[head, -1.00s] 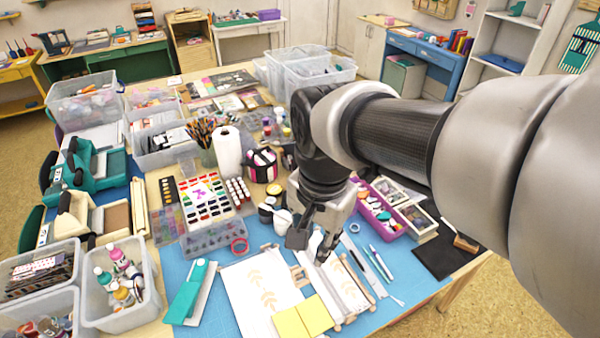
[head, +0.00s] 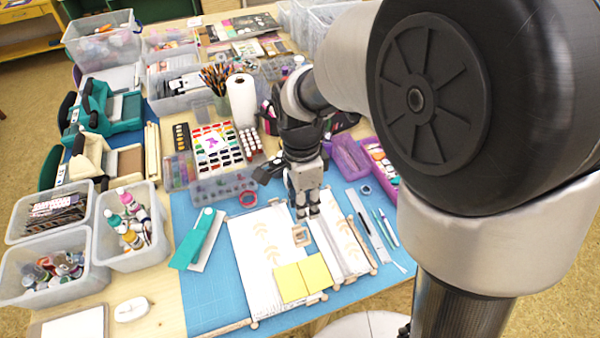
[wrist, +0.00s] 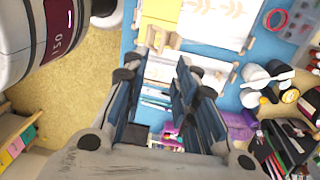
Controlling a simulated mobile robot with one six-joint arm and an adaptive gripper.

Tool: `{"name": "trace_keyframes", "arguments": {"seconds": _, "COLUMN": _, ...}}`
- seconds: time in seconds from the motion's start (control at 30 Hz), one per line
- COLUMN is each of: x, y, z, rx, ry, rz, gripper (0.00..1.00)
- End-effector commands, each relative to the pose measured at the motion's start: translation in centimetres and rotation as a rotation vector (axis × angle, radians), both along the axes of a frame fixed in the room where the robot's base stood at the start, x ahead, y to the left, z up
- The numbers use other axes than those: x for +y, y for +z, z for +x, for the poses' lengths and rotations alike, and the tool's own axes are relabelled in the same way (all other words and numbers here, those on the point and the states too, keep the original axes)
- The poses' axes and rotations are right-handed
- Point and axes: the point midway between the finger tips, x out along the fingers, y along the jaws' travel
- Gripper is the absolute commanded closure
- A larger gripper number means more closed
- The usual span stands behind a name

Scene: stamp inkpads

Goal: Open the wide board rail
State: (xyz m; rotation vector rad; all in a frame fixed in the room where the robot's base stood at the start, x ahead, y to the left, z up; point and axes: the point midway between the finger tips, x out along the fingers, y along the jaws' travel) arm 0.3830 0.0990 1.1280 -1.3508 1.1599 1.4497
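The wide board (head: 250,235) lies on the blue mat, covered by a pale sheet with leaf prints. Light wooden rail pieces show at its edges, one at its front left corner (head: 238,327); I cannot tell which way its rail is set. A narrower printed board (head: 345,238) lies to its right, with a wooden bar along its right side. My gripper (head: 306,213) points down over the far part of the gap between the boards. In the wrist view its two fingers (wrist: 157,80) are apart, with nothing held between them.
Yellow pads (head: 303,277) lie on the wide board's near end. A small wooden square (head: 301,236) sits just in front of my gripper.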

Motion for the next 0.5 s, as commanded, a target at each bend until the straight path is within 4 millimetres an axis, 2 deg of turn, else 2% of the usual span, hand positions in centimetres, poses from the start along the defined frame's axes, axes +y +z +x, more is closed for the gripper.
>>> {"name": "trace_keyframes", "arguments": {"seconds": 0.03, "x": 0.0, "y": -1.5, "z": -0.2, "rx": 0.004, "ry": 0.000, "rz": -0.001, "gripper": 0.73}}
{"name": "trace_keyframes", "arguments": {"seconds": 0.2, "x": -0.1, "y": -4.6, "z": -0.5, "rx": 0.003, "ry": 0.000, "rz": -0.001, "gripper": 0.73}}
{"name": "trace_keyframes", "arguments": {"seconds": 0.33, "x": -0.1, "y": -6.2, "z": -0.6, "rx": 0.002, "ry": 0.001, "rz": 0.000, "gripper": 0.73}}
{"name": "trace_keyframes", "arguments": {"seconds": 0.5, "x": -0.2, "y": -7.1, "z": -0.6, "rx": 0.000, "ry": 0.001, "rz": 0.000, "gripper": 0.73}}
